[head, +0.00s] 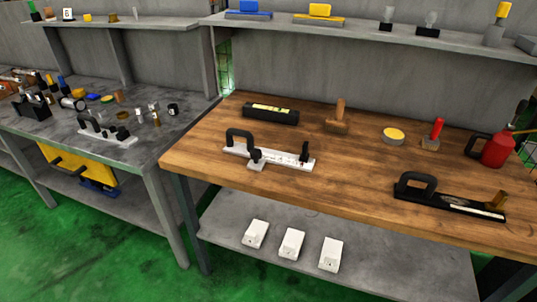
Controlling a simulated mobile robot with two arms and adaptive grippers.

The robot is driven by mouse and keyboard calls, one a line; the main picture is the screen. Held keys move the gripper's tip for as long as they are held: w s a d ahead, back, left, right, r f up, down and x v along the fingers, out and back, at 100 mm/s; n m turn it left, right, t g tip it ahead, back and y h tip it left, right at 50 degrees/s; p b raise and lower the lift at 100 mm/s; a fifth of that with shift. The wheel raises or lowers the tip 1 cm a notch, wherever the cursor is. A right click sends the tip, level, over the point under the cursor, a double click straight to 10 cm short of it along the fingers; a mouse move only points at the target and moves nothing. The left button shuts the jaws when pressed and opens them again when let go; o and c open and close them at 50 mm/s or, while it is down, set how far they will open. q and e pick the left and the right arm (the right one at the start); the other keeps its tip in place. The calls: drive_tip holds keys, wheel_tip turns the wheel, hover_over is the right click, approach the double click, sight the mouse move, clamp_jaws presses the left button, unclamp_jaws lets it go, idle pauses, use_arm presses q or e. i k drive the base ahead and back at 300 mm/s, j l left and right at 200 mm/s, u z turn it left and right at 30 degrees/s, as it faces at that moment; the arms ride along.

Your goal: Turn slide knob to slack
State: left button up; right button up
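I cannot make out a part marked as the slide knob or a slack mark. The nearest thing to a knob is a small black knob (255,154) beside a white plate fixture (290,158) on the wooden bench. That fixture has a black loop handle (239,138) at its left end and a short dark upright at its right end. A similar dark fixture (450,198) with a loop handle and a brown upright lies near the front right. Neither of my grippers shows in the head view.
The wooden bench (215,163) also bears a spirit level (270,113), a wooden-handled block (338,118), a yellow-topped disc (393,136), a red-handled tool (436,130) and a red can (497,150). White boxes (291,244) sit on the lower shelf. A cluttered grey bench (170,140) stands left. Green floor is open in front.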

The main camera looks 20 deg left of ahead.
sight(256, 153)
drive_tip(key=i+j+u, duration=0.2)
drive_tip(key=u, duration=0.2)
drive_tip(key=i+u, duration=0.35)
drive_tip(key=i+j+u, duration=0.1)
drive_tip(key=i+u, duration=0.3)
drive_tip(key=k, duration=0.1)
